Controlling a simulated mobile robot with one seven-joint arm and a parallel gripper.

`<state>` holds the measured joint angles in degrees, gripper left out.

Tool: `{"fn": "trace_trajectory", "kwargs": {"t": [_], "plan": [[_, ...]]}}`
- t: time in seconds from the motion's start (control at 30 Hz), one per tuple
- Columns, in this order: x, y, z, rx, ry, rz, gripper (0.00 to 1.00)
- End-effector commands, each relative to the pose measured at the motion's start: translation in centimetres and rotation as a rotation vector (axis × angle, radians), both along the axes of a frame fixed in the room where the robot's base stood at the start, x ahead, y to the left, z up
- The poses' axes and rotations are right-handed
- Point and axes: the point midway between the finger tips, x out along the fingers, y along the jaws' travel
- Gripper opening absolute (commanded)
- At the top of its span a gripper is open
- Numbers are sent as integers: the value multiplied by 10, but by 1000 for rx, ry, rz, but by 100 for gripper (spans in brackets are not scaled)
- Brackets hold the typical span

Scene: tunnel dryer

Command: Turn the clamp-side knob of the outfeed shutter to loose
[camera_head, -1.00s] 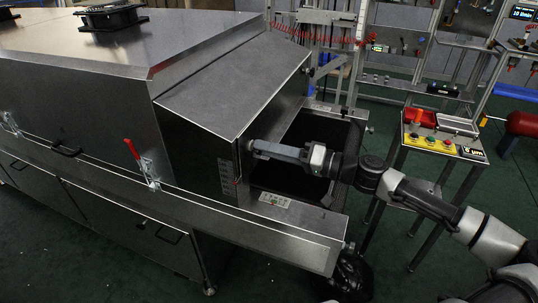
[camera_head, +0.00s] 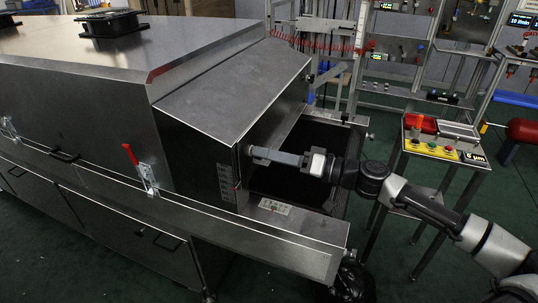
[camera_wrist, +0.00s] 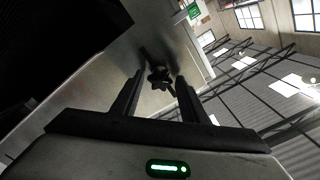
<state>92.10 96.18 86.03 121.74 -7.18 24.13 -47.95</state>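The outfeed shutter's knob (camera_wrist: 158,77) is a dark, lobed knob on the metal face in the wrist view, lying between and just beyond my fingertips. My gripper (camera_wrist: 160,84) has its two dark fingers apart, with a small gap visible on each side of the knob. In the head view my gripper (camera_head: 254,152) reaches left to the outfeed end of the dryer hood (camera_head: 232,88), with its tips at the edge of the end face. The knob is hidden or too small to make out there. A marked scale (camera_head: 226,182) runs down the hood side near the tips.
A dark outfeed opening (camera_head: 290,180) lies below my gripper. The dryer's side ledge (camera_head: 285,245) carries a small label plate. A red-handled clamp (camera_head: 132,155) is on the dryer's side.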

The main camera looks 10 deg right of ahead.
Motion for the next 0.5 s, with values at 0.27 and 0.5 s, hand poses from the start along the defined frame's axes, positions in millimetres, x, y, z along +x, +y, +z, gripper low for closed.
{"fn": "trace_trajectory", "kwargs": {"t": [0.27, 0.5], "plan": [[0, 0, 0, 1, 1, 0, 51], [-8, -13, 1, 1, 1, -4, 51]]}}
